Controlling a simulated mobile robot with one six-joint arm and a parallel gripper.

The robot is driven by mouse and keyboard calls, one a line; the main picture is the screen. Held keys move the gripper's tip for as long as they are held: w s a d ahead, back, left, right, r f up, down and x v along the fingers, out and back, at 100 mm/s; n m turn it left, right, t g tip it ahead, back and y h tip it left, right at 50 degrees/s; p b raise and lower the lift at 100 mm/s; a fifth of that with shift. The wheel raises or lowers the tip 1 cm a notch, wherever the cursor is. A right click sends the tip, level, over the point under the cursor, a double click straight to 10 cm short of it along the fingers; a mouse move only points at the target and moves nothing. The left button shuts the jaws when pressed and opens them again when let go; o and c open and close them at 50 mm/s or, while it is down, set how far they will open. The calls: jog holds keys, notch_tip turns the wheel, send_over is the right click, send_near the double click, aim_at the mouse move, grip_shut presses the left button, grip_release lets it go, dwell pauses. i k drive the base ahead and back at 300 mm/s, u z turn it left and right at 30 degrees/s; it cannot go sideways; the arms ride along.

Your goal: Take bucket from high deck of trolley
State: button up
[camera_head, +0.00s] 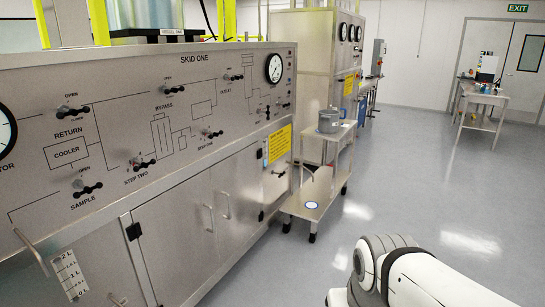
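A metal bucket (330,120) stands upright on the high deck (312,134) of a small wheeled trolley. The trolley also has a low deck (322,192) near the floor, with a round white and blue disc (311,205) on it. Part of my white arm shows at the lower right, well in front of the trolley and apart from it. My gripper is not in view.
The large metal SKID ONE cabinet (190,160) fills the left side, with black valve handles and door handles sticking out. A second cabinet (300,50) stands behind the trolley. A table (485,100) is at the far right. The grey floor (420,180) right of the trolley is clear.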

aim_at(328, 121)
jog(key=u, duration=0.15)
jog(key=i, duration=1.9)
jog(key=z, duration=0.25)
jog(key=i, duration=1.8)
jog(key=z, duration=0.4)
jog(key=i, duration=1.05)
jog(key=z, duration=0.2)
